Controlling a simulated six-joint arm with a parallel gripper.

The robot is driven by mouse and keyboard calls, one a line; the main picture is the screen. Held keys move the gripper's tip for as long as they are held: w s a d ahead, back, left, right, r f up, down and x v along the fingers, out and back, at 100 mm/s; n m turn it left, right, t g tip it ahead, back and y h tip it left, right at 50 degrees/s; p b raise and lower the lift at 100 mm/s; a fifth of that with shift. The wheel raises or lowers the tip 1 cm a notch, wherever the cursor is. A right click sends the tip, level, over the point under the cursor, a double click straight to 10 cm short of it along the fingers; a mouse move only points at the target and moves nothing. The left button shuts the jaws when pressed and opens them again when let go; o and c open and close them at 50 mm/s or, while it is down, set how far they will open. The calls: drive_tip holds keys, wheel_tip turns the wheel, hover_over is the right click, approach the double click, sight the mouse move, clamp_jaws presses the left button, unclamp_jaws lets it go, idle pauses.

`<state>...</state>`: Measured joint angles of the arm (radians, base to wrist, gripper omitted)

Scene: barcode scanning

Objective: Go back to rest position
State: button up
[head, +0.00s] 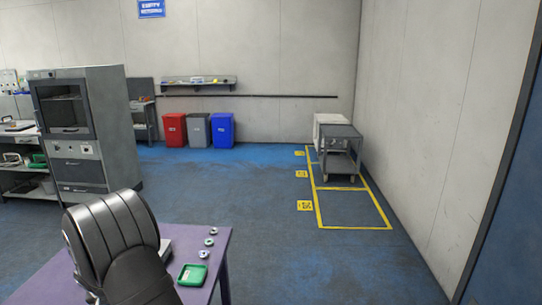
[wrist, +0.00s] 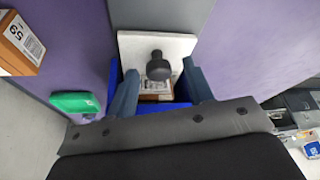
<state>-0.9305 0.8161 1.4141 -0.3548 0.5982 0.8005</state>
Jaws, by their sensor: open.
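My gripper (wrist: 160,72) shows in the wrist view with its two blue-grey fingers apart. Between and beyond the fingers are a white plate (wrist: 135,45) with a black knob (wrist: 158,66) and part of a blue bin (wrist: 178,106). A brown box with a white label (wrist: 155,88) shows below the knob, inside or behind the bin's edge; I cannot tell which. Nothing is clearly gripped. In the head view my dark ribbed arm covers part of the purple table (head: 215,245), and the fingers are hidden there.
A green tray (head: 192,275) lies on the table, also in the wrist view (wrist: 75,102). Several small round items (head: 209,242) lie near it. An orange-brown labelled box (wrist: 18,45) is at upper left of the wrist view.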

idle(0.3)
drive_tip(key=shift+w+r, duration=0.1)
drive_tip(key=shift+w, duration=0.2)
drive_tip(key=v, duration=1.7)
drive_tip(key=x, duration=1.7)
drive_tip(key=shift+s, duration=0.3)
drive_tip(key=s, duration=0.3)
drive_tip(key=shift+r, duration=0.2)
drive_tip(key=v, duration=1.7)
drive_tip(key=w+a+r+n+g+h, duration=0.1)
drive_tip(key=w+a+n+g, duration=0.1)
drive_tip(key=w+n+g, duration=0.2)
drive_tip(key=shift+w+a+h, duration=0.4)
drive_tip(key=shift+w, duration=1.05)
